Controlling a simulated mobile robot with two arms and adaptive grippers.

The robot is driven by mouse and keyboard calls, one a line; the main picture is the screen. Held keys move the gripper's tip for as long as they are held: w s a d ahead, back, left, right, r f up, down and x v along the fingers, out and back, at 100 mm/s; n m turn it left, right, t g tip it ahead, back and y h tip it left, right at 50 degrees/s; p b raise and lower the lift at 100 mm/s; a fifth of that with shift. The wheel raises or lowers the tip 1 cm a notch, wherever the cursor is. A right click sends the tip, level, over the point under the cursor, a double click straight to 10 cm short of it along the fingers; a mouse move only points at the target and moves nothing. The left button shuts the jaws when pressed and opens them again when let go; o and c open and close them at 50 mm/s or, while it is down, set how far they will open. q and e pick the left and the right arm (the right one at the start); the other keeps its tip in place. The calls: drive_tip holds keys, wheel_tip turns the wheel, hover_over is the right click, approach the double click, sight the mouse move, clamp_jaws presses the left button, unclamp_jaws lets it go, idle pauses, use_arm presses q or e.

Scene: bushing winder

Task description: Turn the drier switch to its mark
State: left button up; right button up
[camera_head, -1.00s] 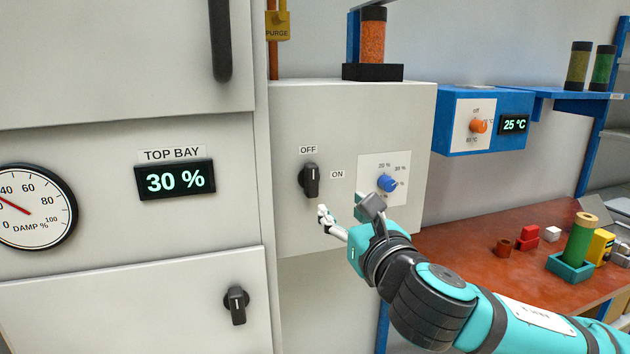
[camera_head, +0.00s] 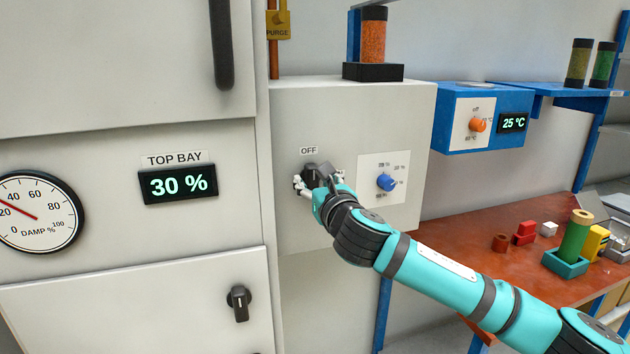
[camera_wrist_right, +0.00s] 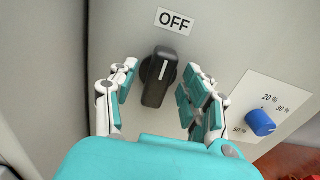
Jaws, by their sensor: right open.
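The black drier switch (camera_head: 311,172) is on the grey box front, just below the OFF label (camera_head: 308,151). In the right wrist view the switch (camera_wrist_right: 158,78) stands nearly upright, with its white line toward the OFF label (camera_wrist_right: 174,21). My right gripper (camera_head: 318,184) is open at the switch. In the right wrist view my right gripper (camera_wrist_right: 155,90) has one finger on each side of the switch, with gaps visible on both sides. The ON label is hidden behind my gripper in the head view. My left gripper is out of view.
A blue knob (camera_head: 386,181) on a white dial plate (camera_head: 372,202) is close to the right of my gripper. A blue box with an orange knob (camera_head: 477,124) hangs farther right. The top bay display (camera_head: 179,184) reads 30 %. The red bench (camera_head: 470,255) holds several small parts.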

drive_tip(key=shift+c, duration=0.4)
clamp_jaws()
drive_tip(key=shift+m, duration=0.4)
drive_tip(key=m+p, duration=0.1)
drive_tip(key=m, duration=0.1)
drive_tip(key=shift+d+m, duration=0.1)
drive_tip(key=shift+m, duration=0.3)
drive_tip(key=m+p, duration=0.1)
drive_tip(key=m, duration=0.4)
drive_tip(key=shift+d+f+m+p, duration=0.1)
drive_tip(key=shift+m+p, duration=0.2)
drive_tip(key=shift+p, duration=0.1)
drive_tip(key=m, duration=0.4)
drive_tip(key=shift+w+d+f+p, duration=0.1)
drive_tip(key=shift+p, duration=0.3)
drive_tip(key=m, duration=0.4)
drive_tip(key=shift+f+m+p, duration=0.15)
drive_tip(key=shift+m+p, duration=0.15)
